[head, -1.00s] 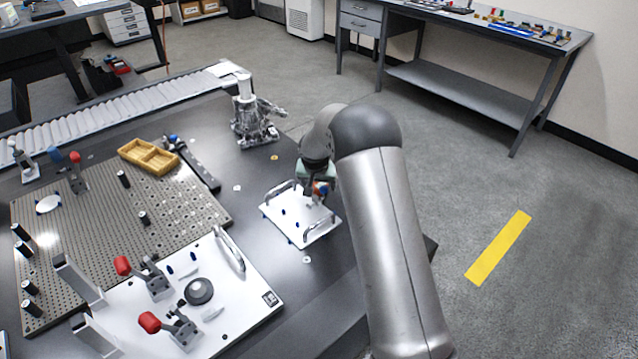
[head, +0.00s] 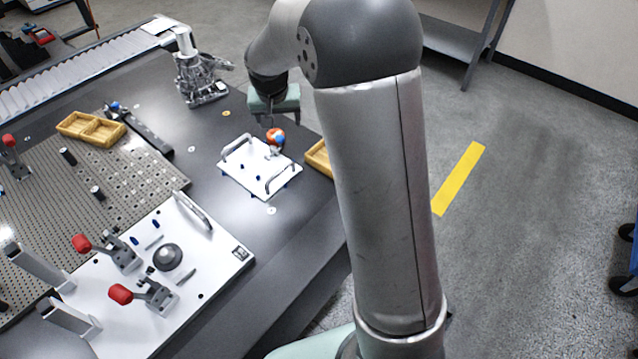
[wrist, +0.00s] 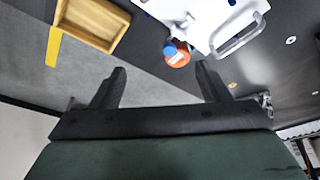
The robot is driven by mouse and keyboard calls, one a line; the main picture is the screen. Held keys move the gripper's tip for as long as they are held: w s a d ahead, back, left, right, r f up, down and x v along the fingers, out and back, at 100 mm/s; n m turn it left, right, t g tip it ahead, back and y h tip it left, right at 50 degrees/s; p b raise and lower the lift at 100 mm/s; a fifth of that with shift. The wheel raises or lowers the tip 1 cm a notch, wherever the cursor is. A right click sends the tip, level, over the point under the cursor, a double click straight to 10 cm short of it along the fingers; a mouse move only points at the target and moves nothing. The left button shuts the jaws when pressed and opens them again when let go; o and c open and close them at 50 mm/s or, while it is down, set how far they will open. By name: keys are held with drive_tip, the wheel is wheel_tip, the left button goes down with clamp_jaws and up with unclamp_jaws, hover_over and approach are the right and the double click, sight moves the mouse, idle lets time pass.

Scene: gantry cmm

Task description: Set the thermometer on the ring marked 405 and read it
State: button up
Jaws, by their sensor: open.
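My gripper (wrist: 162,72) is open with nothing between its fingers in the wrist view. In the head view my gripper (head: 268,119) hangs beyond the far edge of the small white plate. An orange-red item with a blue part (head: 276,136) stands at that plate's far edge, just past my fingertips in the wrist view (wrist: 177,54); I cannot tell whether it is the thermometer. Several small pale discs lie on the dark table, one at the left (head: 191,149) and one in front of the plate (head: 271,210). No 405 marking is readable.
The small white plate (head: 248,178) has two raised handles. A wooden tray (head: 318,158) is partly behind my arm. A larger white plate (head: 215,262) with red-handled clamps is at the front left, beside a perforated plate (head: 125,160). A metal fixture (head: 200,85) stands at the back.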

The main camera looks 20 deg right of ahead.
drive_tip(key=s+d+r+g, duration=0.1)
drive_tip(key=s, duration=0.8)
drive_tip(key=s+d+r+n+g, duration=0.1)
drive_tip(key=s+r, duration=0.1)
drive_tip(key=s, duration=0.8)
drive_tip(key=shift+s+d+r+n+y, duration=0.2)
drive_tip(key=shift+r+n+y, duration=0.05)
drive_tip(key=shift+n+y, duration=0.05)
drive_tip(key=shift+o, duration=0.5)
drive_tip(key=s+f+n+g, duration=0.1)
drive_tip(key=s+f, duration=0.1)
drive_tip(key=s, duration=1.3)
drive_tip(key=shift+g+y, duration=0.3)
drive_tip(key=shift+y, duration=0.1)
drive_tip(key=shift+w, duration=0.1)
drive_tip(key=shift+w, duration=0.1)
